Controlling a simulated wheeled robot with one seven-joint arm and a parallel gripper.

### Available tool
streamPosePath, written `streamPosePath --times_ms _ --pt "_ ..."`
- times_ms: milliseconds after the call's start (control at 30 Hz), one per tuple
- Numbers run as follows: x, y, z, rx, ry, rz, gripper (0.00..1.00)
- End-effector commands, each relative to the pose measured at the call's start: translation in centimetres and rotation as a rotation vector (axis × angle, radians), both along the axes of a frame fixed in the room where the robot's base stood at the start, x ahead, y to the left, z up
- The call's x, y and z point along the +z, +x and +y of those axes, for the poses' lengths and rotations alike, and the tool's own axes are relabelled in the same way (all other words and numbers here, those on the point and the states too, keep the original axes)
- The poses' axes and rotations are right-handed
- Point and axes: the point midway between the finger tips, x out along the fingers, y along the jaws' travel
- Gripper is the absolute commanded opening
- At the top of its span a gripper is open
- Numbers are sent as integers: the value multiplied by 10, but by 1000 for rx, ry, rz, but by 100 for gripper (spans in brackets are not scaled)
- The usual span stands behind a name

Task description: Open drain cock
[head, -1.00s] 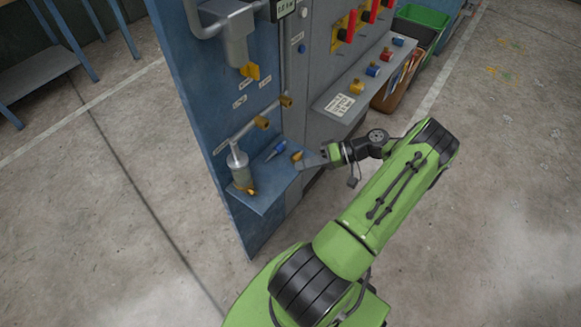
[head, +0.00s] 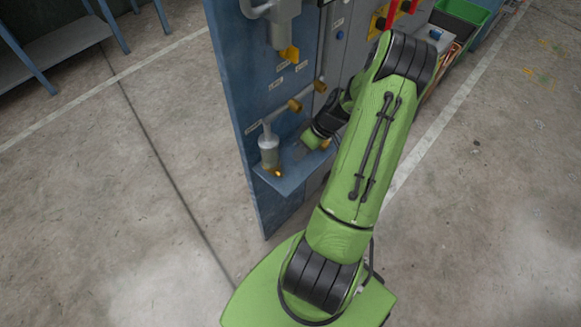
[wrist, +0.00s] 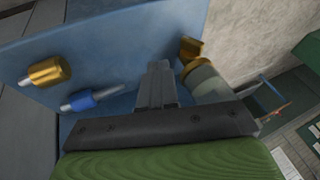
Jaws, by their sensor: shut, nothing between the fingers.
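A grey cylindrical bowl (head: 268,152) hangs on the blue panel at the shelf's left end. The brass drain cock (head: 277,172) is at its foot. In the wrist view the brass cock (wrist: 190,48) shows a flat tab beyond a brass collar, and the grey bowl (wrist: 206,82) is right of my fingers. My gripper (head: 302,152) is above the blue shelf, right of the bowl. In the wrist view my gripper (wrist: 156,72) has its fingers together and empty, just left of the cock. I cannot tell whether they touch it.
The blue shelf (head: 262,180) projects below the bowl. A blue fitting (wrist: 82,100) and a brass fitting (wrist: 48,70) are on it. Brass pipe ends (head: 294,105) and a larger filter with a yellow tab (head: 288,54) are above. Open floor (head: 130,220) lies left.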

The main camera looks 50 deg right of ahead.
Motion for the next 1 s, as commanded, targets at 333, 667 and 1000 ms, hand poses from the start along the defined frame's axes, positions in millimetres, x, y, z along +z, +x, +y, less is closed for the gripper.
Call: streamPosePath --times_ms 333,667,1000 --pt "-32 3 37 -1 1 -1 0" --pt "-32 3 38 -1 1 -1 0" --pt "-37 3 40 -4 75 2 0"
